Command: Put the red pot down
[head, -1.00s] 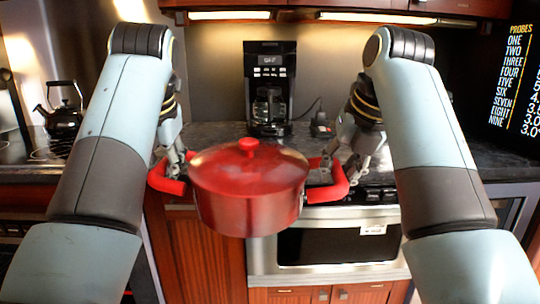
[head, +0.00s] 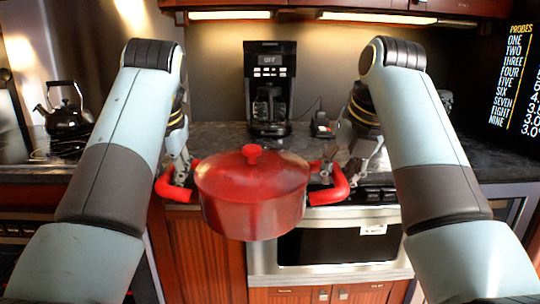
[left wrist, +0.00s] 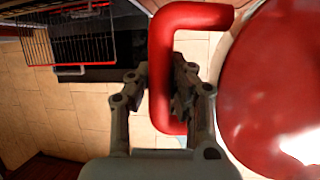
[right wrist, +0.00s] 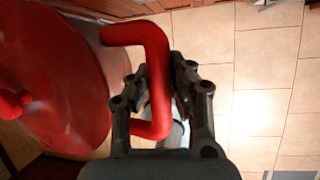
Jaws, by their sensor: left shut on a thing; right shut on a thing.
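The red pot (head: 252,200), lid on, is held up level between my two arms in the head view. It hangs in front of the counter edge, with the floor beneath it in the wrist views. My left gripper (head: 183,170) is shut on the pot's left handle (head: 168,188); the left wrist view shows its fingers (left wrist: 160,88) on both sides of the red bar. My right gripper (head: 336,172) is shut on the right handle (head: 338,190); the right wrist view shows its fingers (right wrist: 160,88) around that bar.
The dark counter (head: 215,140) lies behind the pot, with a clear stretch left of the coffee maker (head: 269,90). A black kettle (head: 66,112) stands at the far left. A microwave drawer (head: 335,245) is below the counter.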

